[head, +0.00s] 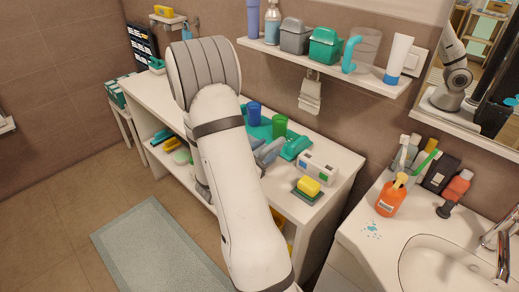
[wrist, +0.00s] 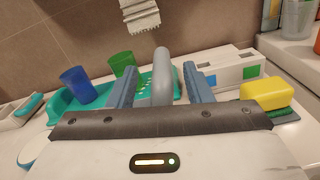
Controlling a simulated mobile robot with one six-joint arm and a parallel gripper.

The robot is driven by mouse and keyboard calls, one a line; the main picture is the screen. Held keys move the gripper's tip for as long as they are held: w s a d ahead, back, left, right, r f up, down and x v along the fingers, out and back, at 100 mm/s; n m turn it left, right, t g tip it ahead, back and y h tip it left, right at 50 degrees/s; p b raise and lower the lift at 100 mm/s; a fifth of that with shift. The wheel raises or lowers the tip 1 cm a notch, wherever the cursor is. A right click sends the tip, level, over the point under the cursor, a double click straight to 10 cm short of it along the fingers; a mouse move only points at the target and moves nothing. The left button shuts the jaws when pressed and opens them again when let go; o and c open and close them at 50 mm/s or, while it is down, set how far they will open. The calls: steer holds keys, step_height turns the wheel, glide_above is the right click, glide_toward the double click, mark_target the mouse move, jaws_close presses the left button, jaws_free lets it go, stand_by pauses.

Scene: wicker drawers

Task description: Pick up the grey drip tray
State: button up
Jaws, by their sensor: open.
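A smooth grey piece with a rounded top, which looks like the grey drip tray (wrist: 162,78), stands between my fingers in the wrist view. My gripper (wrist: 161,88) is open, with a finger on each side of the grey piece and a visible gap on both sides. Its lower part is hidden behind the gripper body. In the head view my gripper (head: 267,153) is over the white counter, partly hidden by my arm, and the grey piece is hard to tell from the fingers there.
A teal tray (wrist: 62,104) with a blue cup (wrist: 76,84) and green cup (wrist: 122,63) lies behind and left. A white box (wrist: 238,70) and yellow sponge (wrist: 264,94) stand right. A loaded shelf (head: 330,68) hangs above; the sink (head: 440,262) is at right.

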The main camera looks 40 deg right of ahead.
steer(key=shift+w+d, duration=0.1)
steer(key=shift+d, duration=1.45)
steer(key=shift+c, duration=0.4)
jaws_close()
